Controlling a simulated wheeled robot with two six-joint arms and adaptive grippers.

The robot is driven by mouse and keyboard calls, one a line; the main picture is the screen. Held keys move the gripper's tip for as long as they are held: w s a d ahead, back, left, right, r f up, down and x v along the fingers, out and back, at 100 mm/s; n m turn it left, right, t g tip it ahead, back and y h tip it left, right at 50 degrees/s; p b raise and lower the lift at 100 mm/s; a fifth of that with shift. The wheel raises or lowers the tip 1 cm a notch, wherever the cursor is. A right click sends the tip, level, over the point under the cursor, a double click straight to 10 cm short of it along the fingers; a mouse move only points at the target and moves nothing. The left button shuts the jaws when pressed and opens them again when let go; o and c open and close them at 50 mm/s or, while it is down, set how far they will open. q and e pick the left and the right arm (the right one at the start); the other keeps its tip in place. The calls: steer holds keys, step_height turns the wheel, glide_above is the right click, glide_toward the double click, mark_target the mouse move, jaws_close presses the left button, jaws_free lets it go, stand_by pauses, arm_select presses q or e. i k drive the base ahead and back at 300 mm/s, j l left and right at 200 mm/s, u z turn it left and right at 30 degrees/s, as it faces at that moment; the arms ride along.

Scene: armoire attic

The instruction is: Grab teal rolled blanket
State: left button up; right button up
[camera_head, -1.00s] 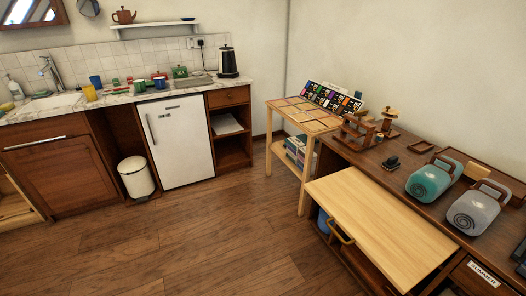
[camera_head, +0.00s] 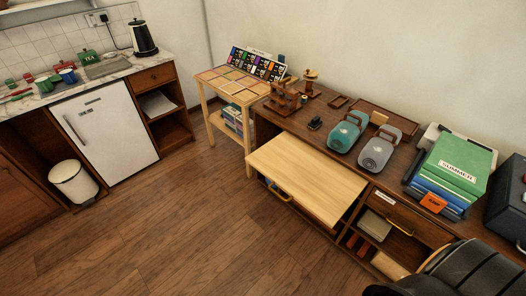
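Neither of my grippers is in view, and nothing is seen touching the teal roll.
A pale wooden board (camera_head: 305,178) juts out from the desk's front below the blankets. Green and blue boxes (camera_head: 455,168) stand on the desk at right. A dark padded object (camera_head: 465,272) fills the lower right corner. The wooden floor (camera_head: 200,235) is clear at lower left.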

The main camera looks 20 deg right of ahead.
mark_target(350, 127)
steer(key=z, duration=1.5)
